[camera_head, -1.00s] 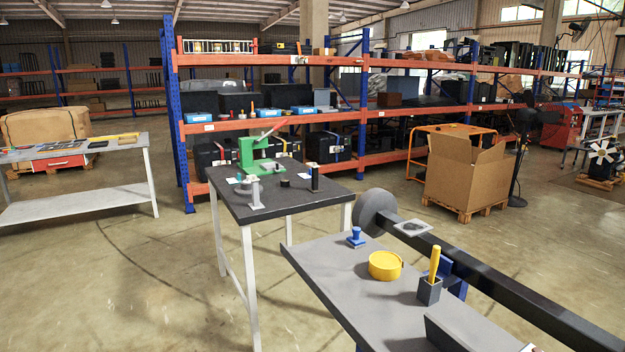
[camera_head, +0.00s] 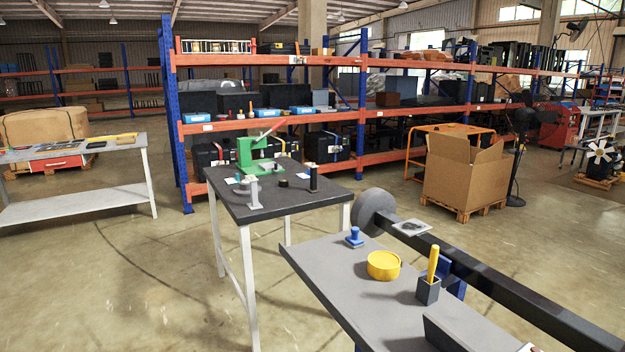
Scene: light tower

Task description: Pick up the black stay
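A black upright post on a base, which looks like the black stay (camera_head: 314,179), stands on the dark-topped table (camera_head: 290,205) in the middle of the view. A similar silver-grey post (camera_head: 254,193) stands to its left, nearer the table's front edge. A low black round piece (camera_head: 283,183) lies between them. Neither of my grippers shows in the head view. Nothing touches the black post.
A green press (camera_head: 252,152) with a red lever stands at the table's back. A nearer grey bench (camera_head: 335,275) holds a yellow round tin (camera_head: 384,265), a blue stamp-like piece (camera_head: 354,238) and a dark cup (camera_head: 428,291). The floor left of the table is clear.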

